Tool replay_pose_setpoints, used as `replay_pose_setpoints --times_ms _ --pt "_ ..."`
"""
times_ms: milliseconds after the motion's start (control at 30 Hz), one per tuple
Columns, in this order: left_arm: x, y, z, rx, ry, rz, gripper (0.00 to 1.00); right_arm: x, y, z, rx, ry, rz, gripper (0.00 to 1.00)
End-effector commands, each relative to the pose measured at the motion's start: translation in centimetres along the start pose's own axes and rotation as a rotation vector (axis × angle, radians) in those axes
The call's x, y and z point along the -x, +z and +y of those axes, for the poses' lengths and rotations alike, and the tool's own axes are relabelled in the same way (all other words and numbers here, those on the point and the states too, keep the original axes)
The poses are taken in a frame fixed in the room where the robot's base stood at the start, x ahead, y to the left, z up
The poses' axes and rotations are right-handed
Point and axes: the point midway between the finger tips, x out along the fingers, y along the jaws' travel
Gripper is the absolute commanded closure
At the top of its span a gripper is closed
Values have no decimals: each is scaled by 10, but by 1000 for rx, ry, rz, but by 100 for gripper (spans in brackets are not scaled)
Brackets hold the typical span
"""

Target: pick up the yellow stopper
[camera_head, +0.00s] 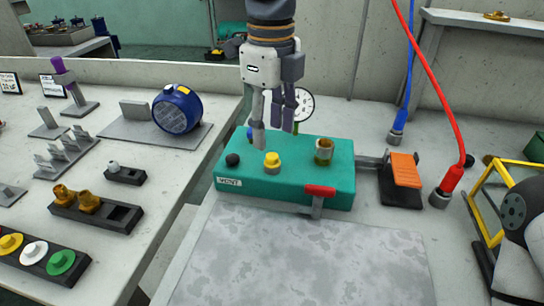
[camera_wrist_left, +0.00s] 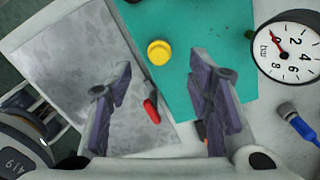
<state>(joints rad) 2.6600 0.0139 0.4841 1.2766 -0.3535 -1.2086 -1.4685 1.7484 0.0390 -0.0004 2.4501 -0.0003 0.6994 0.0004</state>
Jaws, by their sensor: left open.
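A yellow stopper-like cap (camera_head: 272,160) sits on top of the teal box (camera_head: 285,197), left of a brass fitting. It also shows in the left wrist view (camera_wrist_left: 159,52), at the edge of the teal surface. Another yellow stopper (camera_head: 10,243) lies in a dark tray at the far left, beside a white and a green one. My left gripper (camera_head: 272,126) points down above the back of the teal box, fingers apart and empty. In the left wrist view the cap shows beyond the gap between the fingers (camera_wrist_left: 160,85). My right gripper is in neither view.
A red lever (camera_head: 319,190) is at the box's front, a dial gauge (camera_head: 303,104) behind it. An orange pedal (camera_head: 405,169), red hose (camera_head: 452,178) and yellow frame (camera_head: 480,205) stand to the right. The grey mat (camera_head: 300,260) in front is clear.

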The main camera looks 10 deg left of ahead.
Motion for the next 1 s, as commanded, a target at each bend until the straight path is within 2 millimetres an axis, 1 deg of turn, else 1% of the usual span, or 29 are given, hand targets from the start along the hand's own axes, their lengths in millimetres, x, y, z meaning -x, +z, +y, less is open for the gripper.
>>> replay_pose_setpoints --times_ms 67,200,300,400,533,700,767,1000 --pt "-10 -1 2 -1 1 -1 53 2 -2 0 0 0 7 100" --pt "-38 -4 3 -1 2 -1 53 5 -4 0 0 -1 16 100" --pt "-50 -3 3 0 -1 -2 53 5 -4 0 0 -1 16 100" --pt "-54 -3 2 0 -2 -1 53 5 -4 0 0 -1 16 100" --pt "-54 -3 2 0 -2 -1 53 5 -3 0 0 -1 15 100" --pt "-53 -3 2 0 -2 -1 92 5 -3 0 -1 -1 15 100" --pt "-54 -3 2 0 -2 -1 93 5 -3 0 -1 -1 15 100" --pt "-54 -3 2 0 -1 -1 94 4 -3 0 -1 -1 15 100"
